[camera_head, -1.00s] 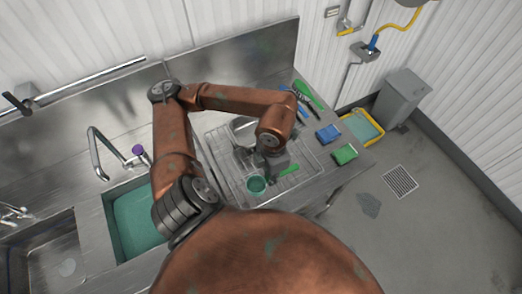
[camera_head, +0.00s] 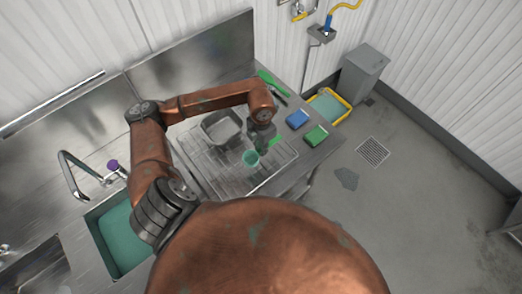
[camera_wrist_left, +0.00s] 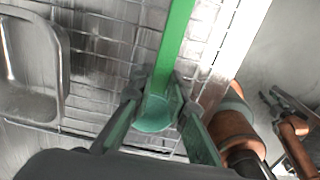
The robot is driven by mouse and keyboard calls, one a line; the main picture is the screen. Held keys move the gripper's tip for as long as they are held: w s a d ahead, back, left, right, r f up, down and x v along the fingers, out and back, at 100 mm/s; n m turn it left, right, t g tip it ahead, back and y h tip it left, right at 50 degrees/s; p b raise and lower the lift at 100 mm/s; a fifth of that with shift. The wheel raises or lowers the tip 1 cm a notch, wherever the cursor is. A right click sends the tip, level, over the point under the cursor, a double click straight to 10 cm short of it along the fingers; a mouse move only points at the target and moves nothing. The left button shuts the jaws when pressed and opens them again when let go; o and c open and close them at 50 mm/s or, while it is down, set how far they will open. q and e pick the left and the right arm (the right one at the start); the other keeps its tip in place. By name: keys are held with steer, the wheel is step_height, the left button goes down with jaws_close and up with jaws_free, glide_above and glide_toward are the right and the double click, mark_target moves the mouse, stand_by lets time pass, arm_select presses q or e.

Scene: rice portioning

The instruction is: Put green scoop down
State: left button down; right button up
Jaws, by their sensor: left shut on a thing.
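My left gripper (camera_head: 262,140) is shut on the green scoop (camera_head: 250,158), over the wire rack (camera_head: 228,182) on the steel counter. In the left wrist view, my left gripper (camera_wrist_left: 158,88) has a finger on each side of the scoop, near where the handle meets the round cup (camera_wrist_left: 153,112). The long flat green handle (camera_wrist_left: 177,38) points away from the wrist, above the rack. I cannot tell whether the scoop touches the rack.
A steel pan (camera_head: 206,133) stands left of the scoop. A blue sponge (camera_head: 297,119) and green sponge (camera_head: 316,135) lie to the right, with green-handled tools (camera_head: 272,83) behind. A sink (camera_head: 121,238) is at left. A yellow-rimmed tub (camera_head: 328,105) stands beyond the counter.

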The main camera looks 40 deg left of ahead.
arm_select(q)
steer(key=shift+w+f, duration=0.2)
steer(key=shift+f, duration=0.1)
step_height(320, 180, down, 3)
steer(key=shift+r+p, duration=0.1)
steer(key=shift+p, duration=0.6)
steer(key=shift+f+b, duration=0.3)
steer(key=c, duration=1.9)
jaws_free()
steer(key=shift+r, duration=0.15)
